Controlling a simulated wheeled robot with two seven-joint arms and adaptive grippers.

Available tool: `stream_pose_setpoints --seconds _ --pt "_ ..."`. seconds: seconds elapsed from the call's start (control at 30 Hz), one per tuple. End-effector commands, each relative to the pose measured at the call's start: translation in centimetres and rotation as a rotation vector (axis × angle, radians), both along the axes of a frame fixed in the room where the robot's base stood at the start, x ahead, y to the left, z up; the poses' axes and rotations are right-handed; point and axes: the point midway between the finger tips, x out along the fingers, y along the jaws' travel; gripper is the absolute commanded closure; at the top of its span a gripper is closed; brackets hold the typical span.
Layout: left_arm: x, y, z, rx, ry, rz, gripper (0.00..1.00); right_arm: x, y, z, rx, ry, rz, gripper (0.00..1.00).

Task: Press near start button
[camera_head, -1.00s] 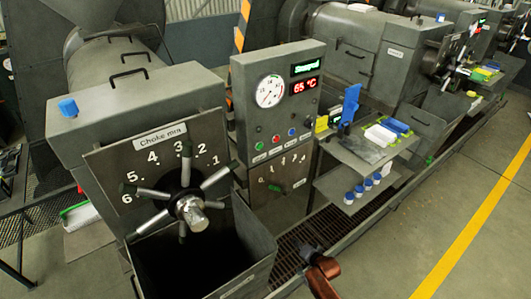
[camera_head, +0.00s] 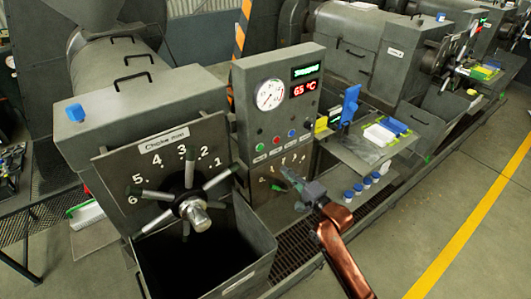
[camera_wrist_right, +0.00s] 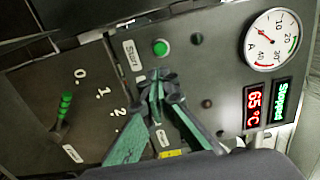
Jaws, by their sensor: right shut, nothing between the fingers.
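The near control panel (camera_head: 245,117) stands upright beside the near machine. Its green start button (camera_head: 260,147) is at the left of a row of buttons. In the right wrist view the green button (camera_wrist_right: 160,47) sits next to a "Start" label, just beyond the fingertips in the picture. My right gripper (camera_head: 287,174) is shut and empty, in front of the panel, below and right of the green button. In the right wrist view its green-grey fingertips (camera_wrist_right: 156,76) are together and appear apart from the button. My left gripper is not in view.
The panel has a round gauge (camera_head: 270,92), a green "Stopped" display (camera_head: 306,70) and a red 65 °C display (camera_head: 304,87). A lever scale with a green handle (camera_wrist_right: 65,105) is below. Choke handles (camera_head: 190,207) project at left; a shelf (camera_head: 345,148) is at right.

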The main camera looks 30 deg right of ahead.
Motion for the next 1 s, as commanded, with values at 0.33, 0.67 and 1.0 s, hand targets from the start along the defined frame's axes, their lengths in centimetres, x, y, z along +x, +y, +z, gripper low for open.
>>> stream_pose_setpoints --seconds 0.33,0.67,1.0 --pt "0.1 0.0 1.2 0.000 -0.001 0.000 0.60 5.6 0.5 0.3 0.000 -0.001 0.001 1.00" --pt "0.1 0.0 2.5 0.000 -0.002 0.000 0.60 11.7 1.0 0.2 -0.001 0.000 0.001 1.00" --pt "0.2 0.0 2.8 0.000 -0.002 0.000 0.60 13.7 1.1 0.0 -0.001 0.000 0.000 1.00"
